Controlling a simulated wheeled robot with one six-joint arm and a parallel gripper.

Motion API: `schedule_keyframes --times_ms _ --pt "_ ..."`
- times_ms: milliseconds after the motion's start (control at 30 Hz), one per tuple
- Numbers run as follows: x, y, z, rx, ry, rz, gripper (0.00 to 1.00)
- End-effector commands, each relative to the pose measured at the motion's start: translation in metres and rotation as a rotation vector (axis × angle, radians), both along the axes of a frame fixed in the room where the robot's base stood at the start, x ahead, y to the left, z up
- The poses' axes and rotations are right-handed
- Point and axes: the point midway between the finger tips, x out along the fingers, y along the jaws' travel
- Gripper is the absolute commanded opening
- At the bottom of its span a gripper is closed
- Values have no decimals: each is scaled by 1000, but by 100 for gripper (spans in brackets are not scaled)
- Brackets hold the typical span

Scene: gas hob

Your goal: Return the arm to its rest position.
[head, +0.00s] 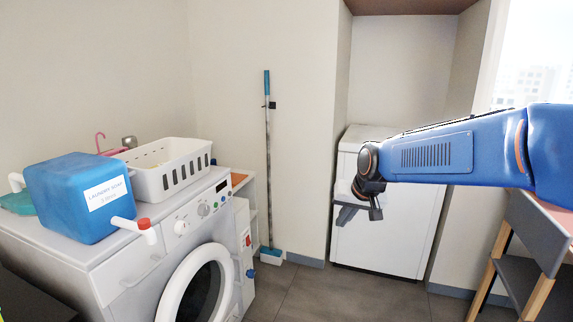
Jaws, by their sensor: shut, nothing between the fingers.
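My blue arm (435,150) reaches in from the right edge of the head view and extends leftward across the upper right. My gripper (360,212) hangs from the wrist at the arm's left end, dark and pointing downward. It is shut and empty, touching nothing that I can see. It shows in front of a white appliance (385,235) in the alcove, covering part of its front.
A washing machine (130,270) stands at left. On it are a blue laundry soap container (65,205) and a white basket (170,175). A mop (268,150) leans on the back wall. A wooden-legged stool or table (540,235) stands at right. Grey floor (330,295) is open between.

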Motion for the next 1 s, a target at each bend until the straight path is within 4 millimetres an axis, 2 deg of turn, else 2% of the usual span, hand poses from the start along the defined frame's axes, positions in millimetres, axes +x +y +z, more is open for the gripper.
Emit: schedule_keyframes --times_ms 33,167,467,800,1000 --pt "-17 -10 5 -9 -2 -1 0" --pt "-61 -33 9 -38 6 6 0" --pt "-163 -77 3 -102 30 16 0" --pt "-272 -114 -25 -174 60 21 0" --pt "-314 -125 -43 -203 77 24 0"
